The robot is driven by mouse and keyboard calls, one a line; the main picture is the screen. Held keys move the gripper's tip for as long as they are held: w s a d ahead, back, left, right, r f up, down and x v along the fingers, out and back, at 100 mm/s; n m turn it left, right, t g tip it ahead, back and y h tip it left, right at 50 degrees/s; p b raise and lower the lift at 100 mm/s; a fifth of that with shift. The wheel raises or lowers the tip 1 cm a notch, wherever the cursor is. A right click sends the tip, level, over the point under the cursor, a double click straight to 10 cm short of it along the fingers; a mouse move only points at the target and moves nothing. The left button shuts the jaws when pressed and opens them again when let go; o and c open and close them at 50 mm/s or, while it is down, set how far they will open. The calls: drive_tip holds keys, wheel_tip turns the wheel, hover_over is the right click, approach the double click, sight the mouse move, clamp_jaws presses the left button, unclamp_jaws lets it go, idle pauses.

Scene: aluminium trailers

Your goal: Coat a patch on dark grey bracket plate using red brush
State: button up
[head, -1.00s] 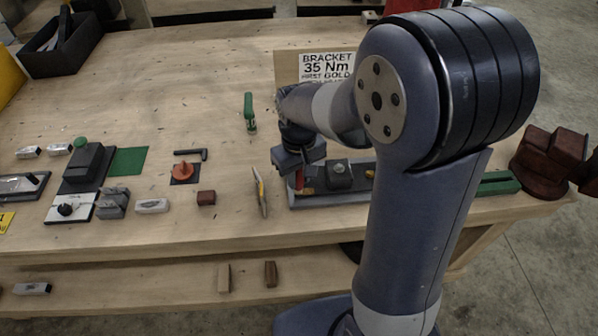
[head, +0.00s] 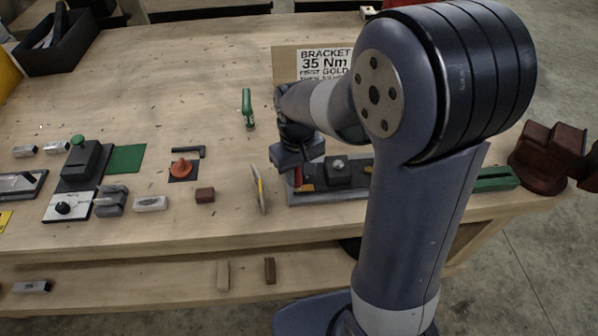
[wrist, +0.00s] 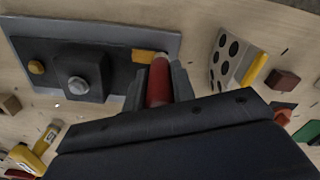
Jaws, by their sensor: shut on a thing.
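The dark grey bracket plate (wrist: 118,63) shows in the wrist view with a raised block and a silver bolt (wrist: 78,86). It also shows in the head view (head: 318,184), partly behind my arm. A gold-yellow patch (wrist: 146,57) lies on the plate beside the brush's end. A round yellow piece (wrist: 37,67) is at the plate's other end. My gripper (wrist: 160,80) is shut on the red brush (wrist: 159,84), over the plate's edge. In the head view my gripper (head: 296,172) is at the plate's left end. Whether the bristles touch the plate cannot be told.
A sign (head: 325,64) reading "BRACKET 35 Nm" stands behind the plate. A red-brown block (head: 205,195) and an orange knob (head: 181,167) lie further left. The bench's back left is mostly clear.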

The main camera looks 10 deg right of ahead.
wheel_tip(320, 180, up, 4)
drive_tip(key=shift+s+d+f+p, duration=0.1)
drive_tip(key=shift+f+p, duration=0.1)
drive_tip(key=shift+p, duration=0.95)
drive_tip(key=shift+r+p, duration=0.6)
drive_tip(key=shift+r, duration=0.1)
drive_tip(key=shift+r+p, duration=1.25)
drive_tip(key=shift+r, duration=0.3)
